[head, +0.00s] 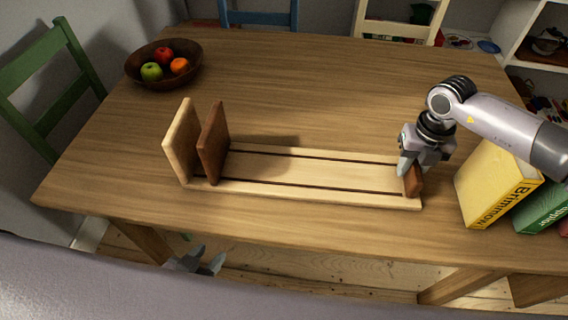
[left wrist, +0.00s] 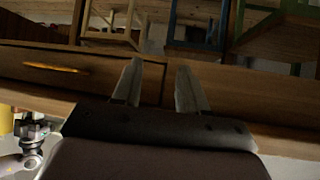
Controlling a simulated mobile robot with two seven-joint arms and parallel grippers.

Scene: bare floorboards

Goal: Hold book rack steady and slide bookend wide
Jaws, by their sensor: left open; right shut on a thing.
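The book rack (head: 300,185) lies on the wooden table, a pale flat base with two dark grooves and a pale upright end board (head: 180,143) at its left. The dark brown bookend (head: 212,145) stands upright across the base, close to that board with a small gap. My right gripper (head: 408,168) is shut on the low brown end block (head: 414,182) at the rack's right end. My left gripper (head: 197,264) is below the table's front edge, apart from the rack. In the left wrist view its two fingers (left wrist: 160,88) are spread and empty.
A bowl (head: 140,75) with apples and an orange fruit stands at the back left. A yellow book (head: 490,185) and a green book (head: 543,207) stand right of the rack. Chairs surround the table (head: 300,75). The tabletop behind the rack is clear.

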